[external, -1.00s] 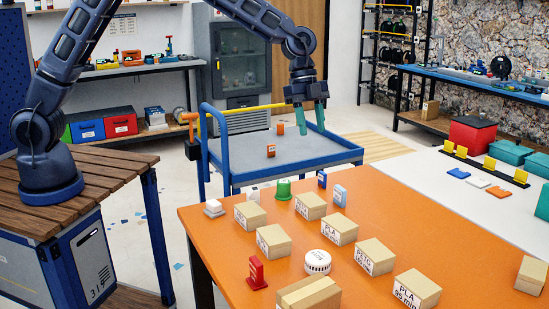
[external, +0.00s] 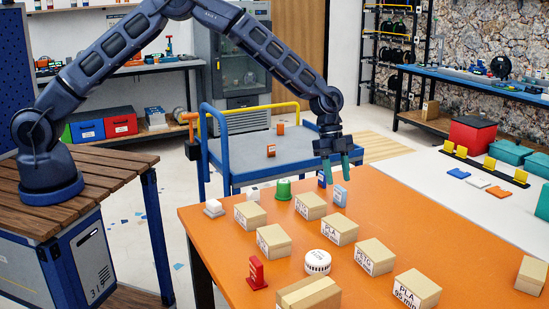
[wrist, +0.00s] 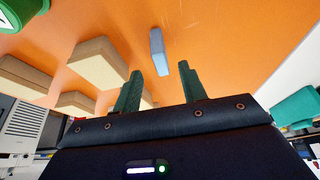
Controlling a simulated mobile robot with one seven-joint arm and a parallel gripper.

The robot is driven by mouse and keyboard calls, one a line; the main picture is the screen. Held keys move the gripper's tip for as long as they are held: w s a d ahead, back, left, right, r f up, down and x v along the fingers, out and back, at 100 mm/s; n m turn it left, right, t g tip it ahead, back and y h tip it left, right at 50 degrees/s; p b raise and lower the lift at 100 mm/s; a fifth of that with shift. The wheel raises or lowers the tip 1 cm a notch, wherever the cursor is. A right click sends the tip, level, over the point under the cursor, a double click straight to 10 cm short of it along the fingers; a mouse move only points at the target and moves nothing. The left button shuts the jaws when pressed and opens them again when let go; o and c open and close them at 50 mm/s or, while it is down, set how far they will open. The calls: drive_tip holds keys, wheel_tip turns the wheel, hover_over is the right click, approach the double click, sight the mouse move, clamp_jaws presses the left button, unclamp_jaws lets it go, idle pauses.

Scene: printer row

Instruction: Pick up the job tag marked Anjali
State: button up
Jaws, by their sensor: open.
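Several small standing tags are on the orange table (external: 300,228), and I cannot read a name on any of them. A light blue tag (external: 340,195) stands near the far edge, and a dark blue tag (external: 321,180) is just to its left, partly hidden by a finger. A red tag (external: 257,272) stands at the near left. My gripper (external: 337,175) is open and empty, with its teal fingers pointing down just above the light blue tag. In the wrist view the light blue tag (wrist: 157,50) appears between and beyond the two fingertips (wrist: 161,70).
Several cardboard boxes (external: 341,229) stand on the table. A white round container (external: 317,262), a green object (external: 284,189) and small white pieces (external: 214,208) are among them. A blue cart (external: 238,176) behind holds two orange items (external: 271,151). The table's right middle is clear.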

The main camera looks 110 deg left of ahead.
sight(340, 187)
drive_tip(key=shift+x, duration=3.2)
drive_tip(key=shift+w, duration=0.1)
clamp_jaws()
